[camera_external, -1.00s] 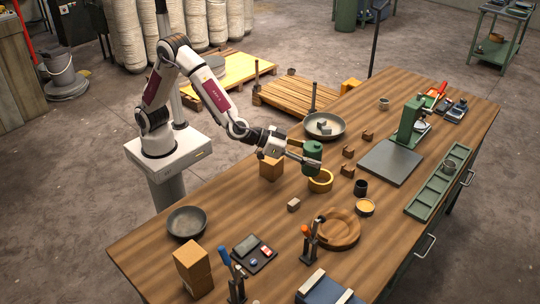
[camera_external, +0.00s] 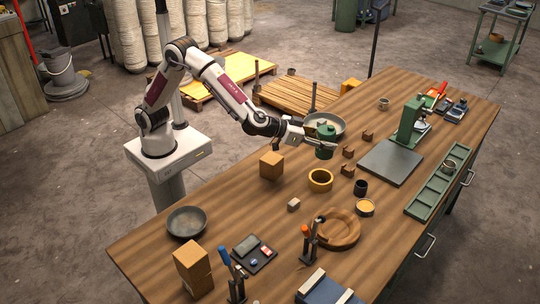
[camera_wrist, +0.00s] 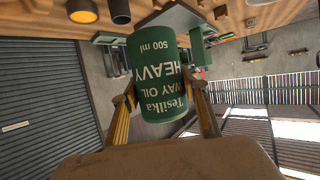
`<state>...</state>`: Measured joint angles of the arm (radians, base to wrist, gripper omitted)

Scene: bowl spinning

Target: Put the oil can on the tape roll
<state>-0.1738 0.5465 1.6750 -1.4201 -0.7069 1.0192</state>
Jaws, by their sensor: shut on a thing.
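The green oil can (camera_external: 325,137) is between the fingers of my gripper (camera_external: 321,146). It is close to upright. In the wrist view the can (camera_wrist: 158,72) fills the gap between both fingers (camera_wrist: 160,90), its label upside down in the picture. The tape roll is a yellow-orange ring (camera_external: 320,181) lying flat on the table, with its hole facing up. The can is apart from it, beyond it towards the grey pan. The can's exact height above the table is hard to tell.
The grey pan (camera_external: 338,120) is just behind the can. Small brown blocks (camera_external: 348,151), a black cup (camera_external: 361,187) and a yellow-topped tin (camera_external: 365,207) are right of the tape roll. A cardboard box (camera_external: 271,165) stands left of it.

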